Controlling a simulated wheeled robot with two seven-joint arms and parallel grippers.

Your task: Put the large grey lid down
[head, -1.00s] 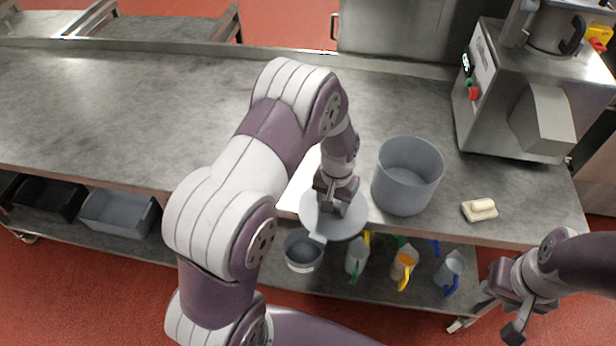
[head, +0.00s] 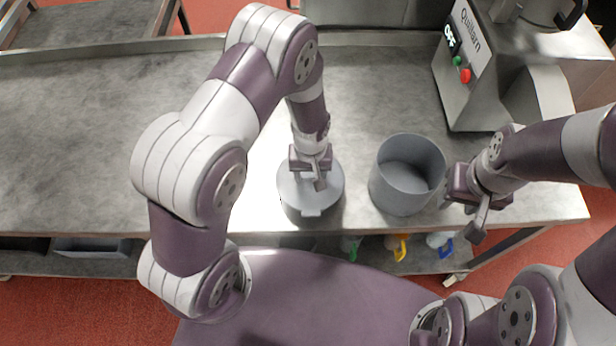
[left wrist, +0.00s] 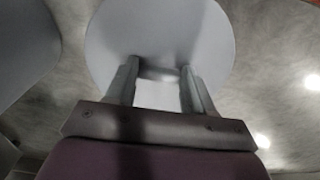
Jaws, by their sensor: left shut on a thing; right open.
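The large grey lid (head: 331,190) is a round disc with a small tab at its front, over the counter near the front edge. My left gripper (head: 316,175) is above it and shut on its handle. The left wrist view shows the lid (left wrist: 160,25) beyond the two fingers (left wrist: 158,80). A darker grey shape shows under the lid's front; I cannot tell whether it is a container or whether the lid touches it. A large open grey pot (head: 403,203) stands just right of the lid. My right gripper (head: 468,215) is open and empty, right of the pot.
The steel counter (head: 90,130) is clear on the left. A white patch shows left of the lid. A machine (head: 480,80) with red and green buttons stands at the back right. Jugs with coloured handles (head: 398,246) sit on the shelf below the front edge.

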